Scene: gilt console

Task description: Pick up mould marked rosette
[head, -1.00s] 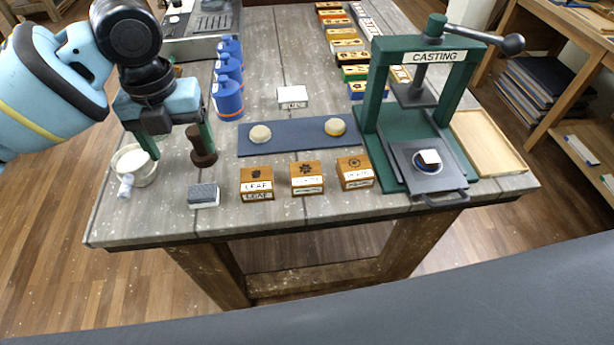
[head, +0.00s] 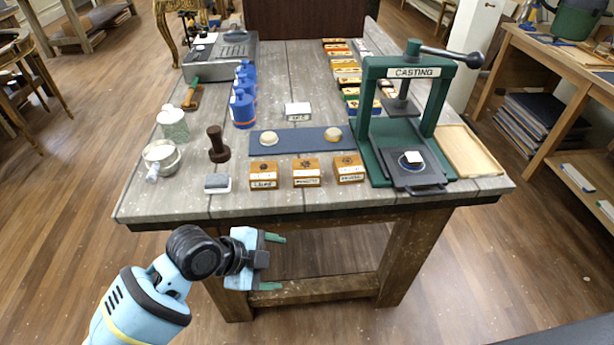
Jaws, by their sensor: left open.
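Three small wooden moulds with white labels stand in a row near the table's front edge in the head view. The middle mould (head: 307,173) has a small label that seems to read rosette, though the letters are blurred. The left mould (head: 263,174) and the right mould (head: 349,169) carry other labels, too small to read surely. My left gripper (head: 272,262) is open and empty, in front of and below the table's front edge, its two green fingers pointing right. It is apart from all the moulds. My right gripper is not in view.
A green casting press (head: 412,72) stands right of the moulds. A blue mat (head: 301,142) with two round pieces lies behind them. The table's front edge (head: 310,212) lies between gripper and moulds.

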